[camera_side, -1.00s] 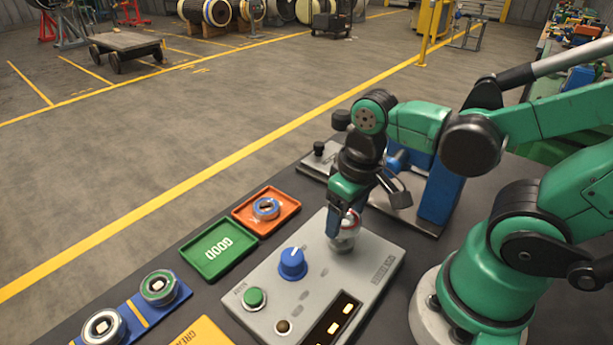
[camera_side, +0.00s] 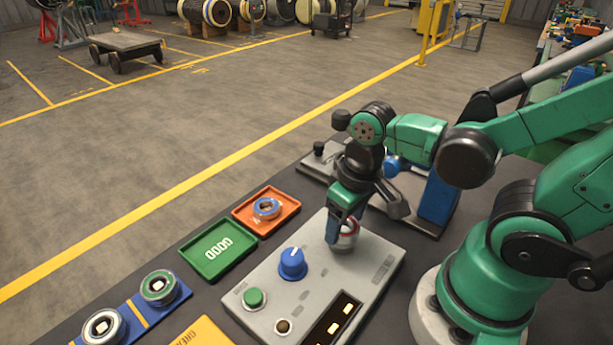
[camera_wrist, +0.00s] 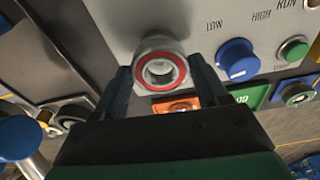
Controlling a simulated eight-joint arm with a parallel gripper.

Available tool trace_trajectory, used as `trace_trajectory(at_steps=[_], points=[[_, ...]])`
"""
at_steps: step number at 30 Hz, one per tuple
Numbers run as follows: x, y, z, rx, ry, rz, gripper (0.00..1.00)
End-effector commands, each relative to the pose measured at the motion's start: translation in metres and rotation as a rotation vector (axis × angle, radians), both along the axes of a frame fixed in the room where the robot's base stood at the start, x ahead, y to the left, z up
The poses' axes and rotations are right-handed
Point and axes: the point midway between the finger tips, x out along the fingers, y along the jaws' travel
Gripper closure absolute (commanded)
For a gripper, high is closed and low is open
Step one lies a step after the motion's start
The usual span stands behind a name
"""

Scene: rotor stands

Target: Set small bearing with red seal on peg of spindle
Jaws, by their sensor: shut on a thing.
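The small bearing with red seal (camera_wrist: 162,71) sits between my gripper's fingers in the wrist view, its red ring around a pale inner ring. My gripper (camera_side: 340,226) is shut on it. In the side view the bearing (camera_side: 350,229) is partly hidden behind the fingers. It is right above or at the pale round spindle (camera_side: 342,246) on the grey control box. The fingers hide the peg, so I cannot tell whether the bearing is around it or just over it.
The grey box (camera_side: 247,291) carries a blue knob (camera_side: 292,263) and a green button (camera_side: 254,298). An orange tray (camera_side: 285,212) with a blue-ringed bearing (camera_side: 267,208), a green tray (camera_side: 235,265) and a blue holder (camera_side: 132,325) with two bearings (camera_side: 158,286) lie to the left.

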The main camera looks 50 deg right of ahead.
Motion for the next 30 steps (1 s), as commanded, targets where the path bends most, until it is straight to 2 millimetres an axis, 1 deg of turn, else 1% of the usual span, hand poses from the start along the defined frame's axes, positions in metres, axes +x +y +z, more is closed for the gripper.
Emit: trace_trajectory(at_steps=[8, 21, 30], points=[[0.0001, 0.0, -0.0009, 0.0, 0.0, 0.0, 0.92], [0.0001, 0.0, -0.0095, 0.0, 0.0, 0.0, 0.92], [0.0002, 0.0, -0.0098, 0.0, 0.0, 0.0, 0.92]])
